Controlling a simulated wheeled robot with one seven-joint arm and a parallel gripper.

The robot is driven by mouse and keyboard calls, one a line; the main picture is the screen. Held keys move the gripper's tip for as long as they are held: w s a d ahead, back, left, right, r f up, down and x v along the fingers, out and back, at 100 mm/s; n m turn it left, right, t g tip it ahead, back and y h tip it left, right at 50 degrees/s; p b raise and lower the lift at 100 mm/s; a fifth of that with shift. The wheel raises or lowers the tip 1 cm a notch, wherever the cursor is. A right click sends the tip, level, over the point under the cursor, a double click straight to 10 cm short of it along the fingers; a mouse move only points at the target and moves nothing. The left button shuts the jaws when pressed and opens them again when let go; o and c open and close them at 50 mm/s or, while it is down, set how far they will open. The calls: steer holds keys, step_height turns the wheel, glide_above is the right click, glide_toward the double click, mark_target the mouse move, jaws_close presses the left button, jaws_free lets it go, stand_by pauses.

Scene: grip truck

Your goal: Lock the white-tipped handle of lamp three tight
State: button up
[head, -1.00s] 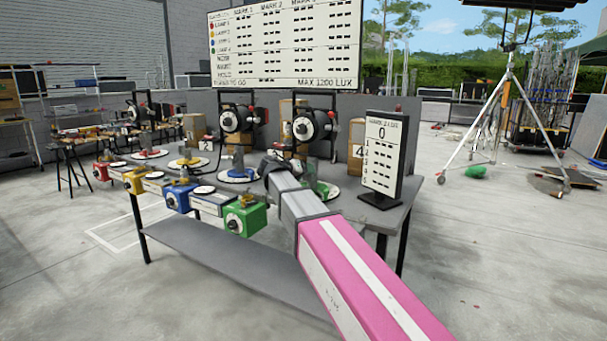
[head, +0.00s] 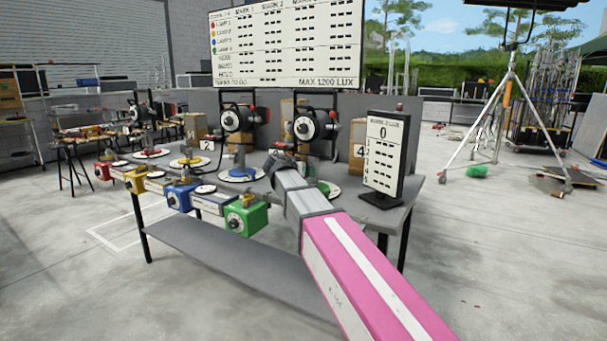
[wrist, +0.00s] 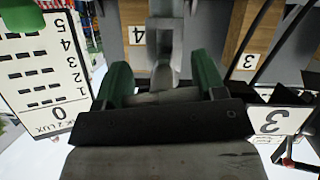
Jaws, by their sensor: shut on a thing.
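By the board's colour key, lamp three is blue. Its blue stand (head: 239,157) rises from a round base on the table, with a black lamp head (head: 238,119) above. My gripper (head: 277,158) is over the table between the blue stand and the green-marked one, mostly hidden by my arm. In the wrist view my gripper (wrist: 161,85) has green fingers on either side of a pale grey bar (wrist: 160,97), and it is shut on that bar. A grey bracket (wrist: 163,50) stands beyond. I cannot make out a white tip or tell which lamp the bar belongs to.
The lux display (head: 384,155) stands close to the right of my arm. Coloured boxes, including a green one (head: 246,216), stick out from the table's front edge. Another black lamp head (head: 312,125) is behind my arm.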

steer(key=o, duration=0.9)
steer(key=v, duration=1)
steer(key=shift+s+a+r, duration=0.1)
steer(key=shift+s+a, duration=0.1)
steer(key=shift+s, duration=0.1)
steer(key=shift+s, duration=0.1)
